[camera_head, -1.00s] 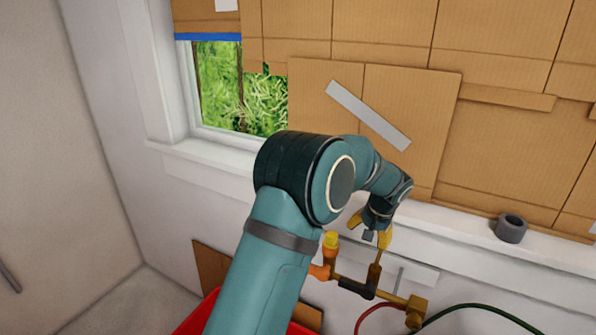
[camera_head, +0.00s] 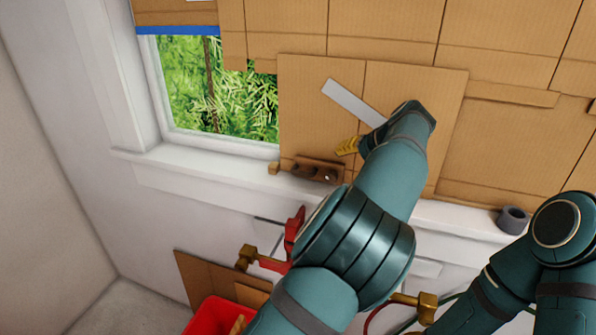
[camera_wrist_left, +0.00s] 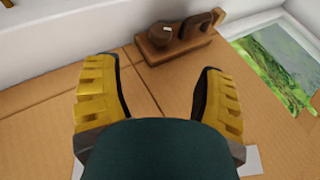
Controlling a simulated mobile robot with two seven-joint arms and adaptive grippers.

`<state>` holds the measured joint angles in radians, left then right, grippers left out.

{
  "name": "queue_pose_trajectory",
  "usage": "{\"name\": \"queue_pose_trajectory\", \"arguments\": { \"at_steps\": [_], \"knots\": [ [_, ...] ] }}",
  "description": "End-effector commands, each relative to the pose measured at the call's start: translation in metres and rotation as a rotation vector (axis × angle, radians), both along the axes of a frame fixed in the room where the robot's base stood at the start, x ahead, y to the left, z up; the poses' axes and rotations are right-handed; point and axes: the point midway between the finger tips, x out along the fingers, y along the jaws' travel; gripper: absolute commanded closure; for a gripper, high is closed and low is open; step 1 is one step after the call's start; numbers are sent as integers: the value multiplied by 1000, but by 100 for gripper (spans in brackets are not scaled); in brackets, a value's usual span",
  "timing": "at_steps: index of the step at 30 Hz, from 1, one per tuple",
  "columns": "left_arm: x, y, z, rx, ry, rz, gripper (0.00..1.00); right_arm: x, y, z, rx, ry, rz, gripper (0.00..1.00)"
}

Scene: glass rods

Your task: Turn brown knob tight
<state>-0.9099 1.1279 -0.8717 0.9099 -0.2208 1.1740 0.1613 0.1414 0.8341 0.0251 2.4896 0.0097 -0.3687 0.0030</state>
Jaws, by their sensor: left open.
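A brown block with a rounded brown knob-like part (camera_wrist_left: 161,38) and a curved handle-like part beside it shows at the top of the left wrist view. What seems to be the same brown piece (camera_head: 318,170) sits on the window sill in the head view. My left gripper (camera_head: 348,146) is in front of the cardboard, just above and right of the brown piece.
Below the sill are a red part (camera_head: 296,232) and a brass fitting (camera_head: 247,258), partly hidden by my left arm. A red bin (camera_head: 213,316) stands at the bottom. A grey ring (camera_head: 513,218) sits on the sill at right. Cardboard panels (camera_head: 520,145) cover the wall.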

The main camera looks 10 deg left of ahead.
Motion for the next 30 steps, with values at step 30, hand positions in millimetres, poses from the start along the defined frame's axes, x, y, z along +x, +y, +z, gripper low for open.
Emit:
{"name": "queue_pose_trajectory", "arguments": {
  "at_steps": [30],
  "knots": [
    [60, 45, -92, 11, -14, -17, 30, 0, 0, 1, -1, 0, -1, 53]
  ]
}}
